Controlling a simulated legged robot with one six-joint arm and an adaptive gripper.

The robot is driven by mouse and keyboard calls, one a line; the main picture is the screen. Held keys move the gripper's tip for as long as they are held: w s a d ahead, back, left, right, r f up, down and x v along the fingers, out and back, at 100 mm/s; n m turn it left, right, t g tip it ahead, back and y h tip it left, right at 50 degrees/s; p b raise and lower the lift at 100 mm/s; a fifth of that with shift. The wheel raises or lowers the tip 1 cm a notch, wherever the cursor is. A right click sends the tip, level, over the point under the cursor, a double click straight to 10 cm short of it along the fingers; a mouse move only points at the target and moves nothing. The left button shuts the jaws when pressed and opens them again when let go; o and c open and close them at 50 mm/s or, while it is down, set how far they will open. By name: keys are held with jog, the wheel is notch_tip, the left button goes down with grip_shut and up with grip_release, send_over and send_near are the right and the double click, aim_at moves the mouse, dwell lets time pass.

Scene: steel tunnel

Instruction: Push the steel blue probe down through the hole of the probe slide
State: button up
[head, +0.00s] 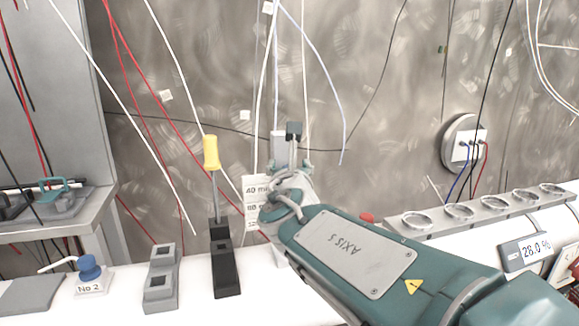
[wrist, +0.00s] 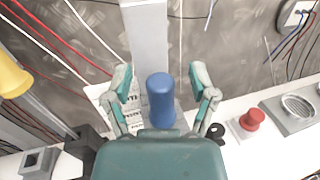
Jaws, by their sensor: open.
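The steel blue probe shows as a blue rounded handle (wrist: 161,98) in the middle of the wrist view. It stands between the two teal fingers of my gripper (wrist: 161,88), with a visible gap on each side. My gripper is open. The probe's shaft and the hole beneath it are hidden by my gripper body. A pale grey upright post (wrist: 148,35) rises behind the handle; I cannot tell whether it belongs to the probe slide. In the head view my gripper (head: 292,167) is partly visible beyond my arm, and the blue handle is hidden.
A yellow-handled tool (head: 211,152) stands in a black block (head: 225,270), left of my arm. A grey block (head: 161,280) and a blue knob (head: 88,267) are further left. A red button (wrist: 252,118) and a row of rings (head: 460,211) lie right. Cables hang along the wall.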

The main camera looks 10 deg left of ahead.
jog(key=s+d, duration=0.2)
jog(key=s, duration=1)
jog(key=s+d+f+m+g+h, duration=0.2)
jog(key=d+f+m+g+h, duration=0.15)
jog(key=d+f+m, duration=0.45)
jog(key=s+d+f+m+g+h, duration=0.1)
jog(key=d+f+m+g+h, duration=0.25)
jog(key=d+m, duration=0.85)
jog(key=s+d+f+m+g+y, duration=0.1)
jog(key=s+f+m+g, duration=0.1)
jog(key=s+f+m, duration=0.3)
jog(key=s+d+f+m+g+y, duration=0.2)
jog(key=s+f+m, duration=0.3)
jog(key=m, duration=0.8)
jog(key=shift+s+f+g+y, duration=0.15)
jog(key=shift+s+g+y, duration=0.25)
jog(key=shift+s, duration=0.65)
